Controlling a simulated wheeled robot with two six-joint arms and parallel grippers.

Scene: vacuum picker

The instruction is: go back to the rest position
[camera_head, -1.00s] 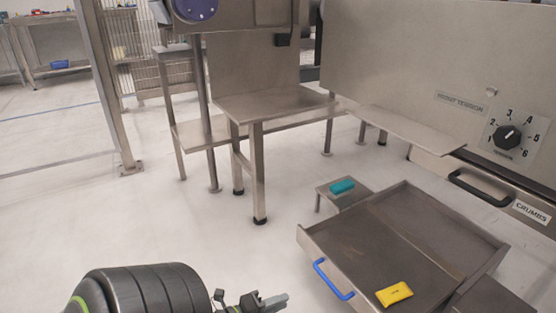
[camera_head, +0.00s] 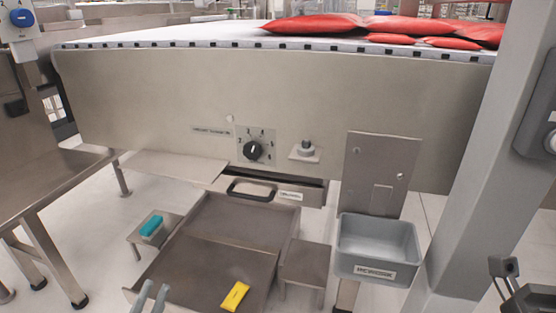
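My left gripper (camera_head: 152,292) shows at the bottom edge, left of centre. Its two light grey fingertips point up with a gap between them, and nothing is seen between them. The rest of that arm is out of the picture. The fingertips overlap the front left part of the pulled-out drawer in the view. My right gripper is not clearly seen.
The open crumb drawer (camera_head: 222,230) holds a yellow packet (camera_head: 235,296). A teal block (camera_head: 151,225) sits on a small stand to its left. A grey rework bin (camera_head: 378,268) stands at right, near a grey post (camera_head: 478,170). Red bags (camera_head: 315,25) lie on the conveyor.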

